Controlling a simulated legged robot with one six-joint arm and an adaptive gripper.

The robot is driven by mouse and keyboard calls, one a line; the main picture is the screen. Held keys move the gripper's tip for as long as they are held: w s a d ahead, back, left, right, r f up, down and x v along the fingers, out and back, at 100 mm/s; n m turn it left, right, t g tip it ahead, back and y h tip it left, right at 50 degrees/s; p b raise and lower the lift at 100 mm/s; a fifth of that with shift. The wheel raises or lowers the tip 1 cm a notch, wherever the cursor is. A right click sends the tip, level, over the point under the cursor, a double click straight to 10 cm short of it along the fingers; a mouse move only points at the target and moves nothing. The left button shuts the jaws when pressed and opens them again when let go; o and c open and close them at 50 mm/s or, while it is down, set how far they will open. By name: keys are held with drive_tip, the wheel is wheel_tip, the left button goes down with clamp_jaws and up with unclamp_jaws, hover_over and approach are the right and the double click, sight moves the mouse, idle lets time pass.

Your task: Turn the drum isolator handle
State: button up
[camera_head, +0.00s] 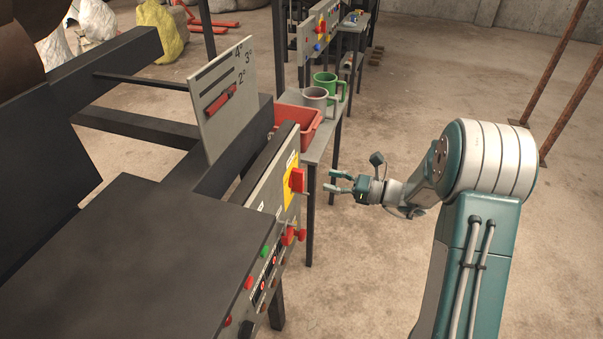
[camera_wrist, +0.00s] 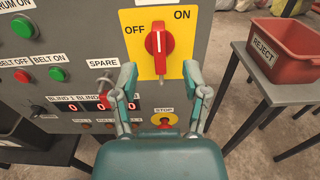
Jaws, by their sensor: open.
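The isolator handle is a red rotary knob (camera_wrist: 159,42) on a yellow plate (camera_wrist: 134,19) marked OFF at upper left and ON at upper right. In the wrist view its white mark points straight up, between the two labels. In the head view the red handle (camera_head: 297,180) stands out from the panel's side. My gripper (camera_head: 335,182) is open and empty, a short way to the right of the handle there. In the wrist view my gripper's two fingers (camera_wrist: 159,75) are spread below and to either side of the handle, and look apart from it.
The grey panel (camera_wrist: 82,40) also carries green and red buttons, a SPARE knob, displays and a red STOP button (camera_wrist: 164,123) below the handle. A red REJECT bin (camera_wrist: 288,48) stands on a side table at right. Open floor lies right of the panel.

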hover_over(301, 191)
drive_tip(key=w, duration=0.1)
drive_tip(key=shift+d, duration=0.1)
clamp_jaws()
